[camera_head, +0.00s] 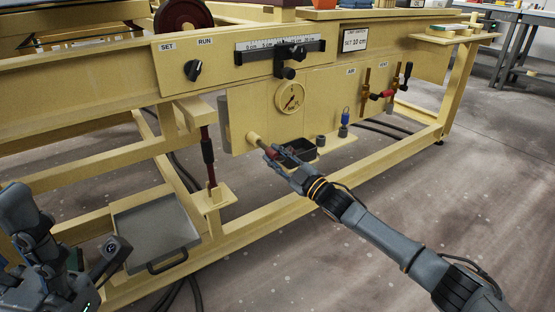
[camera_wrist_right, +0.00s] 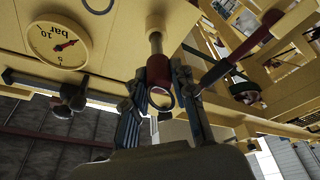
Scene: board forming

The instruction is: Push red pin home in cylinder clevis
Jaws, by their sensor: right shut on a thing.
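My right gripper (camera_head: 275,155) is shut on a red sleeve-like piece (camera_wrist_right: 158,72) with a metal ring at its near end. In the wrist view the fingers (camera_wrist_right: 160,102) stand on both sides of it. A pale stub (camera_head: 255,139) runs from this piece to the yellow panel. The cylinder (camera_head: 207,150), with a black body and dark red rod, stands upright to the left, apart from this gripper. Its foot is on a yellow bracket (camera_head: 222,194). I cannot make out a separate pin in its clevis. My left arm and gripper (camera_head: 35,235) are at lower left, the fingers unclear.
The panel carries a pressure gauge (camera_head: 290,97), a knob (camera_head: 193,70) and a slide scale (camera_head: 262,53). A black bin (camera_head: 300,148) and a blue-topped item (camera_head: 343,125) are by the small shelf. A grey tray (camera_head: 150,230) sits at lower left. Floor at right is clear.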

